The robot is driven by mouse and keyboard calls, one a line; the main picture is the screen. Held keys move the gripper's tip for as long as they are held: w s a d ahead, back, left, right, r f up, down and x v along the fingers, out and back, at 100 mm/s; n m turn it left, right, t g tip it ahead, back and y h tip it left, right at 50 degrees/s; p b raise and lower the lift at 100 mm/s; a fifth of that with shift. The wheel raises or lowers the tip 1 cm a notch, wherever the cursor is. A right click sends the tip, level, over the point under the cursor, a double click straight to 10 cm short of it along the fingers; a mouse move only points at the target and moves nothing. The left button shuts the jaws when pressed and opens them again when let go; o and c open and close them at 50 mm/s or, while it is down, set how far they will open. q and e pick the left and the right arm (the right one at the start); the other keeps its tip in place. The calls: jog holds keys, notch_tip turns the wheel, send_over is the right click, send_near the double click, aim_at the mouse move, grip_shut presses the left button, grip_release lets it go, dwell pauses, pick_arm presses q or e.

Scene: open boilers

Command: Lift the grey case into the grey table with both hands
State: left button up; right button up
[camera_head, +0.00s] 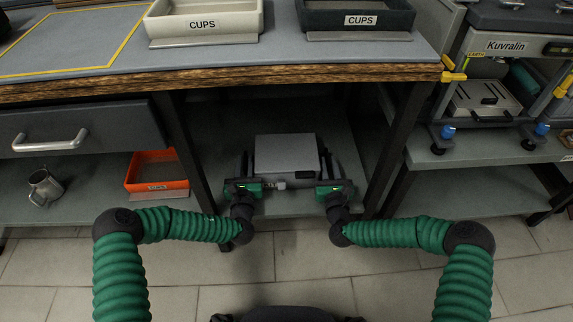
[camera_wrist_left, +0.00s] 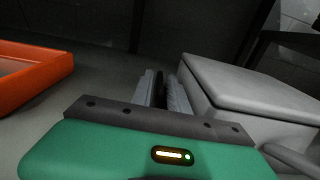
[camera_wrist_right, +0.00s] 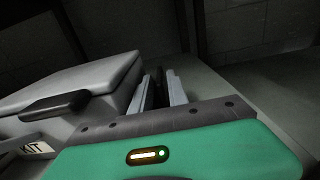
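The grey case (camera_head: 285,154) lies on the lower shelf under the grey table (camera_head: 290,50). My left gripper (camera_head: 244,165) is at the case's left side. Its fingers (camera_wrist_left: 160,88) are close together with nothing between them, beside the case (camera_wrist_left: 250,88). My right gripper (camera_head: 328,165) is at the case's right side. Its fingers (camera_wrist_right: 160,88) are also together and empty, beside the case (camera_wrist_right: 90,80). I cannot tell whether either gripper touches the case.
A white CUPS bin (camera_head: 203,38) and a dark CUPS bin (camera_head: 358,36) stand on the tabletop. An orange bin (camera_head: 158,189) and a metal mug (camera_head: 44,186) are on the lower left shelf. Table legs (camera_head: 395,150) flank the opening.

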pick_arm(q)
jog(key=shift+w, duration=0.15)
pick_arm(e)
jog(key=shift+w, duration=0.15)
pick_arm(q)
grip_shut()
pick_arm(e)
grip_shut()
dwell(1.0)
